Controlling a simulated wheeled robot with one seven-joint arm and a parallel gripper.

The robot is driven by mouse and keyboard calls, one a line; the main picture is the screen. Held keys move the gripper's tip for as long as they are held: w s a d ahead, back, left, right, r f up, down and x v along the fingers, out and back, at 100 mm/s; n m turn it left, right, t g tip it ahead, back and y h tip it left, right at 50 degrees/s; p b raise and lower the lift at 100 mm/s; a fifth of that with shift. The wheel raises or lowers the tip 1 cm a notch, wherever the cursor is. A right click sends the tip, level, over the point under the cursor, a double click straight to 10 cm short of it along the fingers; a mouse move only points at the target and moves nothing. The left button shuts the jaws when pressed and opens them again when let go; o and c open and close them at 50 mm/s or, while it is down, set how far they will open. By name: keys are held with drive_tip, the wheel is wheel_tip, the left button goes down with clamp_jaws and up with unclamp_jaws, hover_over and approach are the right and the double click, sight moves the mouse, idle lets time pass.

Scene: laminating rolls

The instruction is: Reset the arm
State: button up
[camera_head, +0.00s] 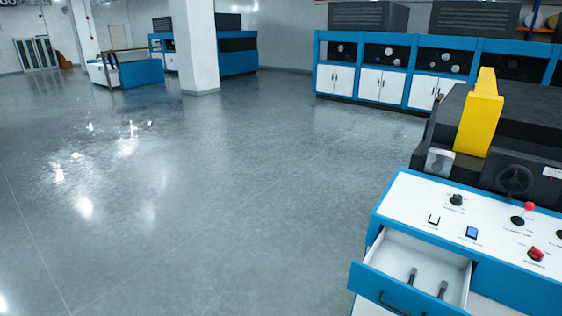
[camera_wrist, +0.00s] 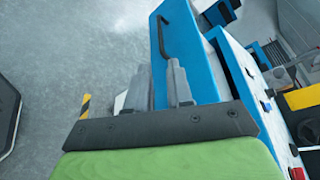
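My gripper (camera_wrist: 160,72) shows in the wrist view, with two grey fingers a narrow gap apart. Blue shows through the gap, and I see nothing held between them. Behind the fingers is the blue front of a drawer (camera_wrist: 208,75) with a dark bar handle (camera_wrist: 177,30); the fingers overlap it in the picture, and I cannot tell how far away it is. In the head view the drawer (camera_head: 385,287) is pulled open, with two dark-handled items inside. My arm and gripper are not in the head view.
A white-topped control panel (camera_head: 430,205) with knobs, buttons and a red-tipped lever stands above the drawer. A dark machine with a yellow guard (camera_head: 478,118) stands behind it. Blue cabinets (camera_head: 375,85) line the back. A pillar (camera_head: 196,50) stands further left. The grey floor (camera_head: 150,200) is clear.

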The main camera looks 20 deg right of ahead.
drive_tip(key=w+a+r+n+g+p, duration=0.1)
drive_tip(key=w+a+r+n+g, duration=0.5)
drive_tip(key=a, duration=0.3)
drive_tip(key=w+a+r+n+g+p, duration=0.1)
drive_tip(key=w+a+r+n+g, duration=0.4)
drive_tip(key=a+r, duration=0.4)
drive_tip(key=s+a+r+n+h, duration=0.2)
drive_tip(key=a+r+n, duration=0.1)
drive_tip(key=a, duration=0.3)
drive_tip(key=s+a+r+n+h, duration=0.1)
drive_tip(key=s+a+r+n, duration=0.15)
drive_tip(key=a, duration=0.35)
drive_tip(key=s+a+r+n+t+h+p, duration=0.1)
drive_tip(key=s+a+r+n, duration=0.3)
drive_tip(key=s, duration=0.5)
drive_tip(key=shift+a+r+t+h, duration=0.15)
drive_tip(key=shift+r+t+h, duration=0.05)
drive_tip(key=shift+t+h, duration=0.25)
